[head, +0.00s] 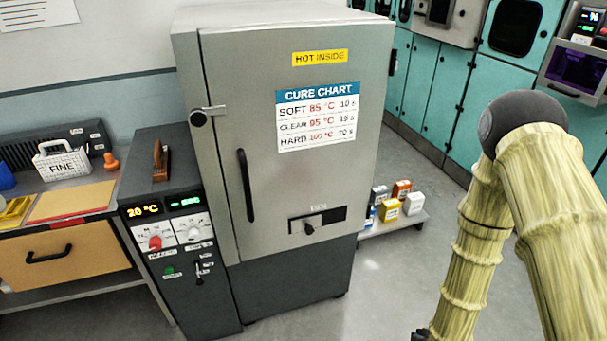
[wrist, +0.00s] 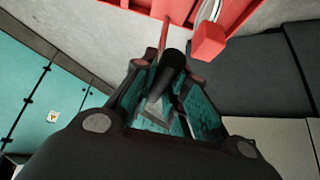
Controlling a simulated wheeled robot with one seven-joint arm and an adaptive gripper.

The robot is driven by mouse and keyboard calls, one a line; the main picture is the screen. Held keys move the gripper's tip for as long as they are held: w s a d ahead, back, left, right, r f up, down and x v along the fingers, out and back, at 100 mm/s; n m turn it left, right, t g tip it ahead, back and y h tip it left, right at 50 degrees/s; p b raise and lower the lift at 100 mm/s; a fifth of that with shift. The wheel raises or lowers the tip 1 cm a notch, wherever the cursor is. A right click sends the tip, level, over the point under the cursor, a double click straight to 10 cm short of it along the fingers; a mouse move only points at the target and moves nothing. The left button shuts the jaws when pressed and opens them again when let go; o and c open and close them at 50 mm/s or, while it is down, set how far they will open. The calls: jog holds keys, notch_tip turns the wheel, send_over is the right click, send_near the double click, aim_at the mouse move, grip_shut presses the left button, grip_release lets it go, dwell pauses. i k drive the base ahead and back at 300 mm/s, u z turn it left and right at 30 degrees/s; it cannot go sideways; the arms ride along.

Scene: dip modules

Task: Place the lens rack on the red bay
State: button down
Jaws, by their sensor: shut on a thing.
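In the wrist view my gripper (wrist: 168,78) is shut on a dark round bar (wrist: 173,66), which looks like the handle of the red rack (wrist: 208,43). Its red frame reaches past the top edge, with a pale curved rim in it. Much of the rack is out of view, and I see no support under it. In the head view my gripper is not clearly visible.
A grey oven (head: 260,190) with a shut door stands in the middle. Beside it is a dark control box (head: 180,260) with a brown upright item on top. A white basket marked FINE (head: 62,162) and a yellow tray (head: 14,213) are on the bench (head: 60,256).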

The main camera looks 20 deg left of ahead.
aim_at(74, 200)
jog(key=u, duration=2.25)
